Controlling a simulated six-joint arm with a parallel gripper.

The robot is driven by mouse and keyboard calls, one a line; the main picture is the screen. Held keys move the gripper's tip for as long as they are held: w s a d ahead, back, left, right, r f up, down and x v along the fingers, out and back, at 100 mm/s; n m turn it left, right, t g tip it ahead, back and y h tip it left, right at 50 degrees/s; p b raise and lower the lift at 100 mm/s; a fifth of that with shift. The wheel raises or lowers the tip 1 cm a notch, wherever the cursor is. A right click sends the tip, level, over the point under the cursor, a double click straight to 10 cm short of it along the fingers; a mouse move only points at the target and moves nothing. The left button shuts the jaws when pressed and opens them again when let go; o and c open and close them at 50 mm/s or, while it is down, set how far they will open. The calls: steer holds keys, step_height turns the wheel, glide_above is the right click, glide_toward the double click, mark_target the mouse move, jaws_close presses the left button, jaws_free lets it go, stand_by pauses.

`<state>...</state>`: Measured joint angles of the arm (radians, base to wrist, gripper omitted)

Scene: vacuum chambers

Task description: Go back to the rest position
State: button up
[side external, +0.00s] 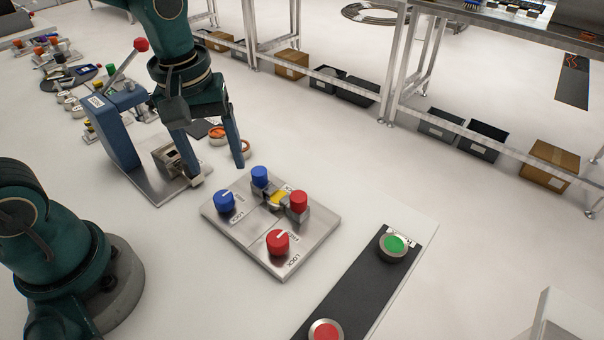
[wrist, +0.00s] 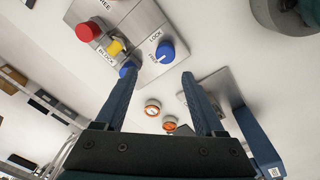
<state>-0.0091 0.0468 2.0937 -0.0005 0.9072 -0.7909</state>
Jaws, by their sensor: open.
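My gripper (side external: 219,160) is open and empty, its two blue fingers pointing down and spread apart. In the side external view it hangs above the white table, behind and to the left of a metal plate (side external: 235,225) with blue and red knobs. In the wrist view the space between the fingers (wrist: 160,82) holds nothing. The plate carries blue knobs (side external: 224,202), red knobs (side external: 278,242) and a yellow piece (side external: 278,199) in a clamp between them; the yellow piece (wrist: 115,47) also shows in the wrist view.
A blue lever press (side external: 112,130) with a red-tipped handle stands close left of my gripper. Small orange-topped round parts (side external: 217,133) lie behind it. A black strip with a green button (side external: 394,244) and a red button (side external: 326,331) is at the front right. Table between is clear.

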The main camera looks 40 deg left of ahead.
steer(key=s+r+m+t, duration=0.4)
steer(key=s+m, duration=0.3)
steer(key=m, duration=0.2)
steer(key=shift+r+t, duration=0.3)
steer(key=shift+r, duration=0.4)
